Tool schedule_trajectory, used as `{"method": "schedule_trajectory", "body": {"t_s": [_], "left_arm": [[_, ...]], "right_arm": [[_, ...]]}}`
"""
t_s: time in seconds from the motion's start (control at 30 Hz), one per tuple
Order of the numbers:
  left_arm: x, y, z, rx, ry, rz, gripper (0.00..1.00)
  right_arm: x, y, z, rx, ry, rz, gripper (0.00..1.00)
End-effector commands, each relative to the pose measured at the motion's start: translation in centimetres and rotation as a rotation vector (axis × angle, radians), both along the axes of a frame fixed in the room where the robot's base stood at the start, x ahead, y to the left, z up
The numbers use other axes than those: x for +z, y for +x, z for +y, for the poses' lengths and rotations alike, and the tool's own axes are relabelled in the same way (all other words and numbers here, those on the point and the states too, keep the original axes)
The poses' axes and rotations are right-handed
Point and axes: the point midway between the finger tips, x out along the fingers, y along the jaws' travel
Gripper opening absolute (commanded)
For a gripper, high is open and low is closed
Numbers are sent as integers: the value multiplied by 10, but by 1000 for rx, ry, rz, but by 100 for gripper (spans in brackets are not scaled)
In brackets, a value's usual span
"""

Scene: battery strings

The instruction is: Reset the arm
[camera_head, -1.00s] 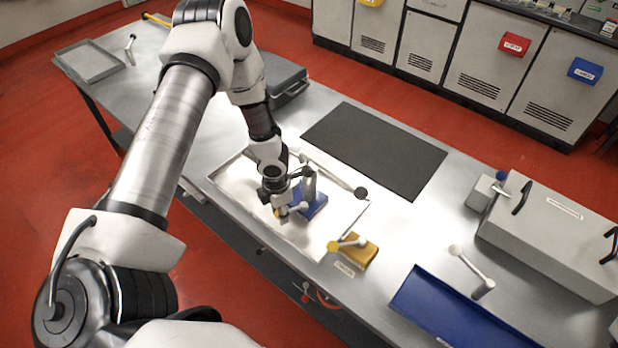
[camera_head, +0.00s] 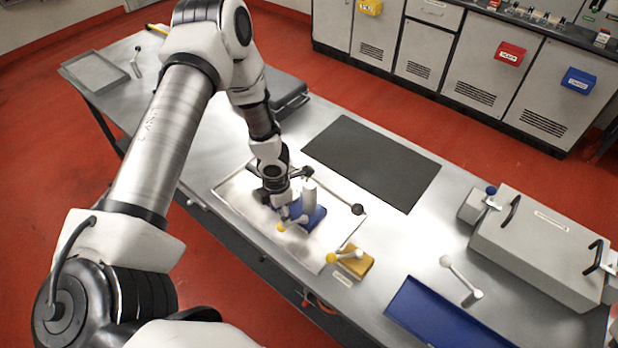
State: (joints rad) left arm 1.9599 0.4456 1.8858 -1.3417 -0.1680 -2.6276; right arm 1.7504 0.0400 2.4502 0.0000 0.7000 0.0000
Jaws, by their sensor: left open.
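My left arm comes in from the left and reaches over the metal bench. My left gripper (camera_head: 290,200) is open, low over the white tray (camera_head: 240,203) and close beside a blue block (camera_head: 315,216) with a pale upright cylinder on it. I cannot tell whether the fingers touch them. A small yellow-ended part (camera_head: 284,228) lies just in front of the gripper. My right gripper is not in view.
A yellow block (camera_head: 356,263) with a lever stands right of the tray. A blue tray (camera_head: 440,315), a loose lever (camera_head: 462,279) and a grey box (camera_head: 540,245) are further right. A dark mat (camera_head: 372,162) lies clear behind. A dark case (camera_head: 290,97) stands behind my arm.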

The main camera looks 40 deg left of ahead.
Motion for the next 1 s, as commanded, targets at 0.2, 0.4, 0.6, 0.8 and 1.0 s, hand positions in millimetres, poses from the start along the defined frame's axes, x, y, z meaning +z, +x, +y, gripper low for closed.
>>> {"method": "schedule_trajectory", "body": {"t_s": [0.2, 0.4, 0.6, 0.8, 1.0], "left_arm": [[1, 0, 0, 0, 0, 1, 54], [1, -1, 0, 0, 0, 1, 54], [-3, -11, -16, 142, -35, 22, 54], [-15, -66, -92, 1008, -145, 167, 54], [-21, -120, -141, 2110, -89, 292, 54]], "right_arm": [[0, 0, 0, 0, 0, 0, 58], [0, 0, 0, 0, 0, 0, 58], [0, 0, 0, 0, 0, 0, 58], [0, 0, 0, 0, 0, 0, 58], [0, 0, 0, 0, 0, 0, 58]]}}
